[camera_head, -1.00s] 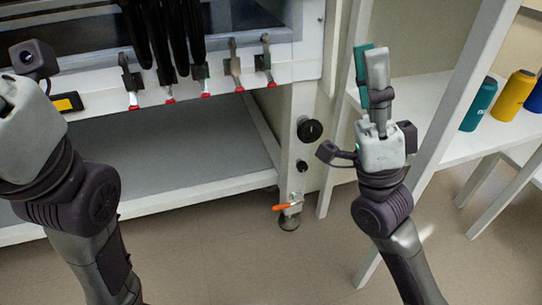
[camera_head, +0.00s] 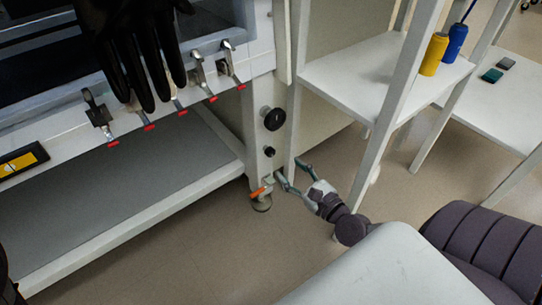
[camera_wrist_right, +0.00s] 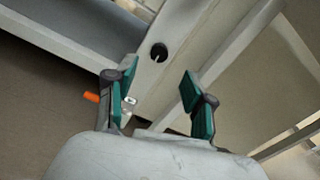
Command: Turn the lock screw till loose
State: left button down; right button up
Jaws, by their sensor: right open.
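A large black knob (camera_head: 273,118) and a smaller black knob (camera_head: 270,151) sit one above the other on the white glovebox leg (camera_head: 256,95). Neither is labelled, so I cannot tell which is the lock screw. A foot with an orange lever (camera_head: 258,191) is at the leg's bottom. My right gripper (camera_head: 289,168) is open and low, close to the leg, right of the orange lever. In the right wrist view, one dark round knob (camera_wrist_right: 158,52) shows ahead between the open green-padded fingers (camera_wrist_right: 158,76), apart from them. The orange lever (camera_wrist_right: 91,97) shows beside the left finger. My left gripper is out of view.
A white shelf (camera_head: 350,75) stands right of the leg, its post close to my right arm. It holds a yellow bottle (camera_head: 434,54) and a blue bottle (camera_head: 456,42). Red-tipped clamps (camera_head: 198,75) and black gloves (camera_head: 140,60) are on the glovebox front. Floor in front is clear.

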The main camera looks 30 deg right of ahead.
aim_at(272, 154)
jog(key=w, duration=0.8)
jog(key=shift+a, duration=0.35)
jog(key=shift+c, duration=0.2)
grip_shut()
